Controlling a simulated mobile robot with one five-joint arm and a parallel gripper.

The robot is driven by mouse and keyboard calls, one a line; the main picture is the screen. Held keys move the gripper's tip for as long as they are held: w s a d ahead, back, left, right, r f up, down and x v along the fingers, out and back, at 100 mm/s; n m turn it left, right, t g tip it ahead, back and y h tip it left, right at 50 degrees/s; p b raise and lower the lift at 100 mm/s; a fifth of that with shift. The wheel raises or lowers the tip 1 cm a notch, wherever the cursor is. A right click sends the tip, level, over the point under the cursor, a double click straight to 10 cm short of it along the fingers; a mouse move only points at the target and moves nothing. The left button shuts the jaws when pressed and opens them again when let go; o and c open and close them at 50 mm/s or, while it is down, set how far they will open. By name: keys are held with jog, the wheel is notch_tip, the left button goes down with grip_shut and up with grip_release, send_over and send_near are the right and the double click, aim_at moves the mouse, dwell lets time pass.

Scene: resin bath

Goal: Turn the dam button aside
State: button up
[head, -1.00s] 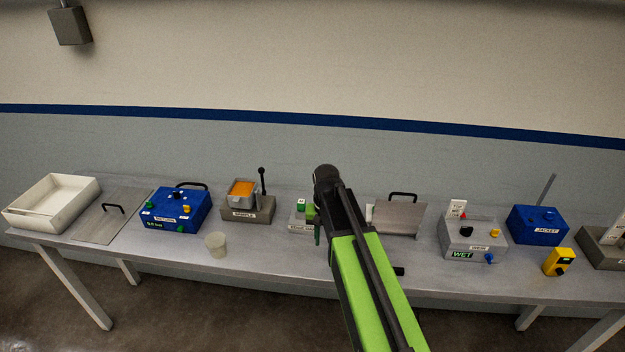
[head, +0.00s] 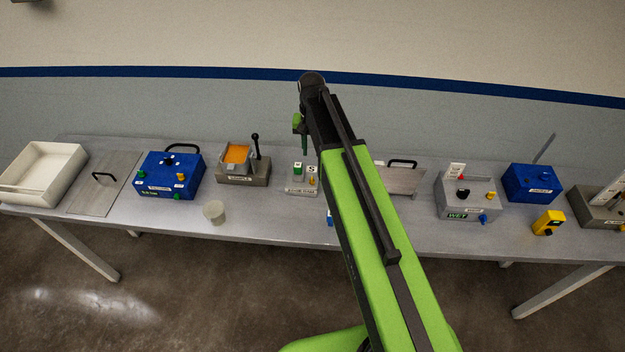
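A small grey box (head: 302,191) with a label too small to read surely stands mid-table, just left of my arm. It carries a green button (head: 298,169) and a small yellow knob (head: 311,182), with a white tag beside them. I cannot tell for certain which of these is the dam button. My gripper (head: 298,124) shows as a small green part at the far end of my raised arm, above and behind that box in the picture. It appears apart from the box. Its fingers are mostly hidden, so its opening does not show.
Left on the table are a white tray (head: 78,176), a flat plate with handle (head: 88,200), a blue box (head: 150,188), a grey box with lever (head: 240,176) and a cup (head: 214,212). Right are a WET-marked box (head: 450,205), another blue box (head: 525,189) and a yellow device (head: 548,222).

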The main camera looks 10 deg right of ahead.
aim_at(312, 178)
notch_tip(312, 178, down, 14)
jog(key=b, duration=1.2)
jog(key=shift+s+b, duration=0.1)
jog(key=shift+b, duration=0.2)
jog(key=shift+r, duration=0.1)
jog(key=shift+c, duration=0.3)
grip_shut()
